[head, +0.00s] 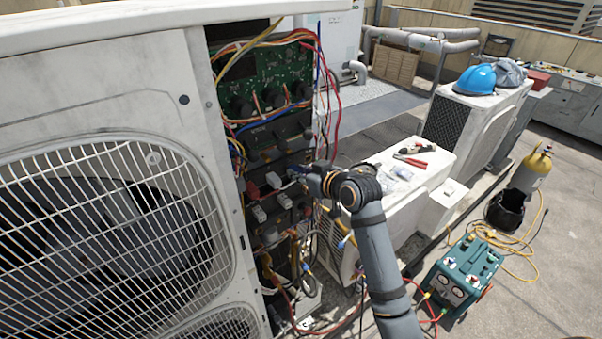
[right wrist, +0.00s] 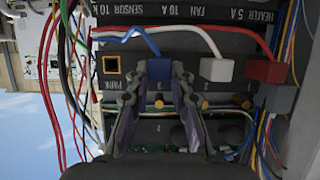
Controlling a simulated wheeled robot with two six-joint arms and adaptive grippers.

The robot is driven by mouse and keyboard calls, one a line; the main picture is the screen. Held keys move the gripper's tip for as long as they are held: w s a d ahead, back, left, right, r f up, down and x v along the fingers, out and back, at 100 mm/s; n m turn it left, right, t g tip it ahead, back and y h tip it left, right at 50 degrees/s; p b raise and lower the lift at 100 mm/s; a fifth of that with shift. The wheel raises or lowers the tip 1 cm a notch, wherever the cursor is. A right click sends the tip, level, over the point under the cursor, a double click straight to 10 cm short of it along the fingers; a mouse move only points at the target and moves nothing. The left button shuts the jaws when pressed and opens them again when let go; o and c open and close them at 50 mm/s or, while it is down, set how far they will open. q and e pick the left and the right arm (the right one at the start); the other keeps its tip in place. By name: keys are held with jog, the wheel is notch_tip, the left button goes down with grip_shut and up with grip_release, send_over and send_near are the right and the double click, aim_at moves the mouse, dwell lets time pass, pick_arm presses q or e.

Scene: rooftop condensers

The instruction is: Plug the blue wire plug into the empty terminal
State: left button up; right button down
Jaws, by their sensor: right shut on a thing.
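My right gripper (head: 302,172) reaches into the open side of the large unit, at the terminal blocks. In the right wrist view its two fingers (right wrist: 158,88) are shut on the blue wire plug (right wrist: 158,68), whose blue wire rises to the upper left. The plug is in front of the terminal row, between an empty, yellow-rimmed socket marked PARK (right wrist: 112,65) on its left and a white plug (right wrist: 215,69) on its right. I cannot tell whether it is seated, as the plug hides what is behind it. My left gripper is not in view.
A red plug (right wrist: 266,70) and a grey plug (right wrist: 279,98) are farther right. Loose red wires (head: 334,95) hang by the opening. A white unit (head: 425,160) with red-handled pliers (head: 411,161) stands beside my arm. A teal machine (head: 462,268) is on the floor.

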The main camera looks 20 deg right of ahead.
jog(key=shift+w+r, duration=0.1)
jog(key=shift+w, duration=0.05)
jog(key=c, duration=1.1)
grip_release()
jog(key=shift+w+a, duration=0.1)
jog(key=v, duration=1.2)
